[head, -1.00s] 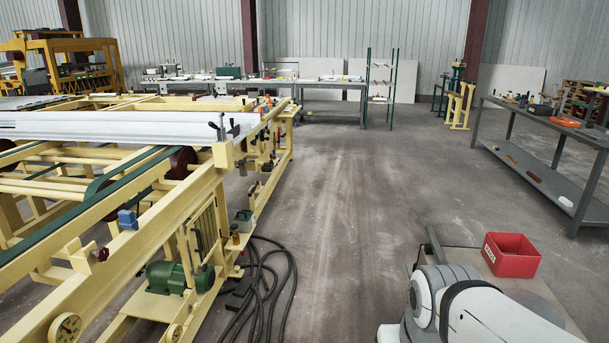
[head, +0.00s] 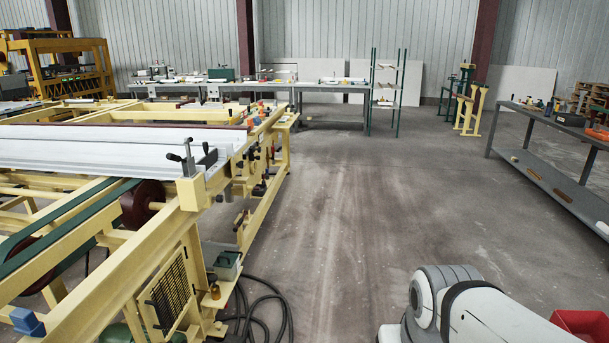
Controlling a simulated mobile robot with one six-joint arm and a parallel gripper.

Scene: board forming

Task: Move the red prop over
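An open red box (head: 582,322) shows at the bottom right edge of the head view, partly cut off and partly behind my white arm. It is the largest red thing in view; I cannot tell whether it is the red prop. Small red and orange pieces (head: 281,106) sit along the right side of the yellow machine, too small to make out. My gripper is out of view; only links of my arm show at the bottom right.
The long yellow machine (head: 150,262) fills the left, with black cables (head: 268,305) on the floor beside it. A grey workbench (head: 563,121) with tools stands at the right. A green-posted rack (head: 385,101) and benches stand at the back. The middle aisle is clear floor.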

